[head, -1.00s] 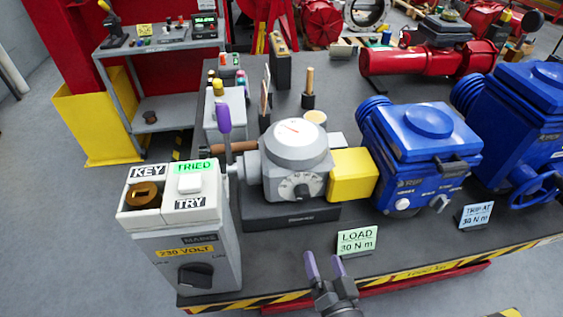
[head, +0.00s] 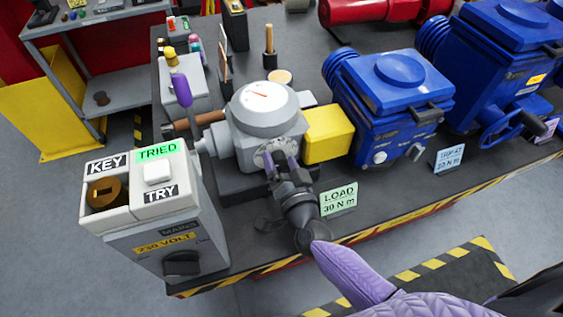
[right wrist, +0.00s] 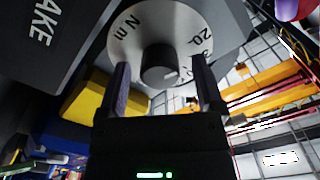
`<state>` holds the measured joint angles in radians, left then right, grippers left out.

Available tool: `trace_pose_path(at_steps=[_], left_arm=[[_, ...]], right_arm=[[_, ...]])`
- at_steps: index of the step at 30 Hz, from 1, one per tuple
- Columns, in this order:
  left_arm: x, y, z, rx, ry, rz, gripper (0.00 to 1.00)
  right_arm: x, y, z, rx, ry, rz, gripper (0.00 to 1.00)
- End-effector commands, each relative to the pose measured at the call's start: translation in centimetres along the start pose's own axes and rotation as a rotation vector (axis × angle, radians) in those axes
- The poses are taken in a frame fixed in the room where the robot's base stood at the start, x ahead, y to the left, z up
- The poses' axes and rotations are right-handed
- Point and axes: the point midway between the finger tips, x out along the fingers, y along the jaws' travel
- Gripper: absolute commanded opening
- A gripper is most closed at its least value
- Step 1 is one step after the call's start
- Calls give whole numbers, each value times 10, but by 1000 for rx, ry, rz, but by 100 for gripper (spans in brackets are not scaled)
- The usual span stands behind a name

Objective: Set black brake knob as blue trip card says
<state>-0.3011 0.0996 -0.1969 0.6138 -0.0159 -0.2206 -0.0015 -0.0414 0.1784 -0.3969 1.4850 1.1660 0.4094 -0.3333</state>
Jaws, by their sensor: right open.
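The black brake knob (right wrist: 158,62) sits in the middle of a white dial (right wrist: 128,45) marked "N m" and "20" in the right wrist view; other numbers are partly hidden. A pale mark on the knob points to the lower right. My right gripper (right wrist: 163,78) is open, its fingers on either side of the knob; contact cannot be told. In the head view the right gripper (head: 281,160) is at the dial on the grey brake unit (head: 262,110) and hides the knob. The blue trip card (head: 450,157) stands to the right; its number is too small to be sure.
A green load card (head: 339,199) reading 30 N m stands right of my gripper. A yellow block (head: 327,134) and a blue actuator (head: 388,95) lie right of the brake. The key/try box (head: 150,215) stands at left.

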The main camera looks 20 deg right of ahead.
Motion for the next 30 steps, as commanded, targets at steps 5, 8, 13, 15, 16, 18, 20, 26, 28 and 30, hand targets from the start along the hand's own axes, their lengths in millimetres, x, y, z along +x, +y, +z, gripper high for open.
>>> trace_pose_path(at_steps=[5,8,13,15,16,18,20,26,28,30], left_arm=[[0,-1,-2,-1,4,-2,0],[0,0,-2,-1,5,0,0],[0,3,-3,-3,6,4,0],[0,4,-3,-4,7,7,0],[0,5,-3,-5,7,8,0],[0,6,-4,-5,7,10,0],[0,8,-4,-6,8,12,0],[0,9,-4,-6,7,14,0],[1,9,-3,-6,6,13,0],[1,8,-3,-5,5,13,0]], right_arm=[[0,0,0,0,0,0,81],[0,0,0,0,0,0,60],[0,0,0,0,0,0,24],[0,0,0,0,0,0,9],[0,0,0,0,0,0,3],[0,0,0,0,0,0,0],[0,0,0,1,0,0,0],[0,0,0,43,0,0,0],[0,0,0,78,1,1,0],[0,1,0,122,1,1,0]])
